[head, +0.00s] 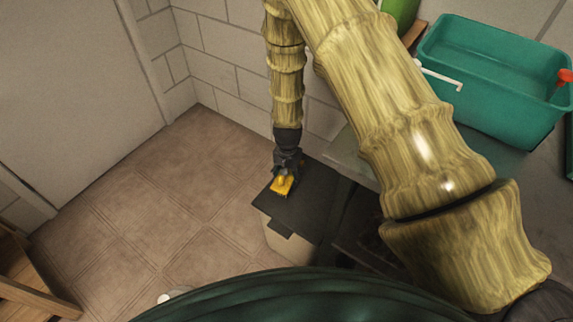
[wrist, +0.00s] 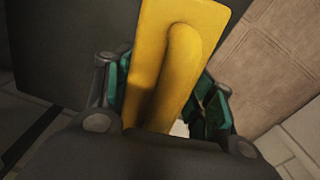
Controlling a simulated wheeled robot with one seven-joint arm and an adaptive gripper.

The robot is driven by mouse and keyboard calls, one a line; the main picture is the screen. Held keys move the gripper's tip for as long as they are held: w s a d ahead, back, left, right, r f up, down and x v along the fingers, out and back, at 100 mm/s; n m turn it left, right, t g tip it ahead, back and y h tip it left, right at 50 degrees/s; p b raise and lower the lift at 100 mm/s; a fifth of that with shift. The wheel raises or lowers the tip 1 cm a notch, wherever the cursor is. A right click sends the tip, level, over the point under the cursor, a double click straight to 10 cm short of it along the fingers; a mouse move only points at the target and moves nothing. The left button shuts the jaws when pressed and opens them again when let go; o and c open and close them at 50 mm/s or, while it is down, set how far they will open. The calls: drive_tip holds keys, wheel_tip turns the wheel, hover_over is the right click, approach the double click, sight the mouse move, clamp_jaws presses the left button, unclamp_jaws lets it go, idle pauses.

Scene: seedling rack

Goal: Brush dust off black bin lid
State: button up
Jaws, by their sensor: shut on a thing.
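The bin (head: 289,246) stands on the floor against the wall, pale-bodied with a flat black lid (head: 315,207). The lid also fills the upper left of the wrist view (wrist: 60,40). My gripper (head: 285,177) points down over the lid's left part, shut on a yellow brush (head: 282,187). In the wrist view the brush (wrist: 180,55) sits between the green-padded fingers (wrist: 165,100), its rounded grip along a flat yellow back. The bristles are hidden, so I cannot tell whether they touch the lid. No dust can be made out on the lid.
A teal tub (head: 490,90) with a white handle stands on a surface at the upper right. A wooden piece (head: 35,275) is at the lower left. The tiled floor (head: 150,215) left of the bin is clear. A block wall (head: 225,60) rises behind.

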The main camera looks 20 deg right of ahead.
drive_tip(key=shift+s+r+p, duration=0.1)
drive_tip(key=shift+r+p, duration=1.3)
drive_tip(key=shift+r, duration=0.7)
